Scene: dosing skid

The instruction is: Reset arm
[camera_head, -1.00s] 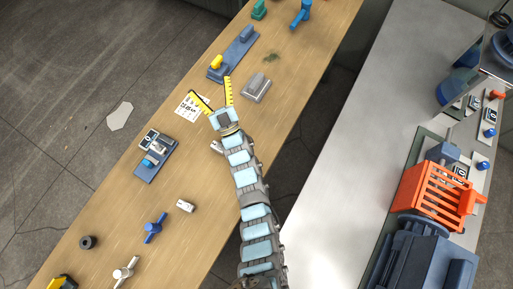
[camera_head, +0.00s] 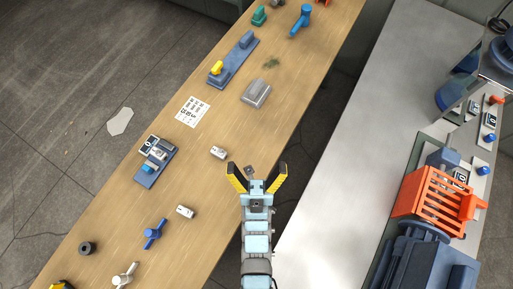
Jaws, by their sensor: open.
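My gripper (camera_head: 257,172) is open and empty, its two black and yellow fingers spread apart. It shows in the head view over the right edge of the wooden bench (camera_head: 215,190), by the gap between the bench and the grey metal table. My arm runs straight down from it to the bottom of the picture. No object sits between the fingers.
On the bench are a printed sheet (camera_head: 192,111), a grey box (camera_head: 256,94), small metal blocks (camera_head: 218,152) (camera_head: 186,211), a blue fixture (camera_head: 155,162), a blue valve handle (camera_head: 154,233) and a black ring (camera_head: 86,248). An orange guard (camera_head: 432,195) stands on the metal table (camera_head: 345,150).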

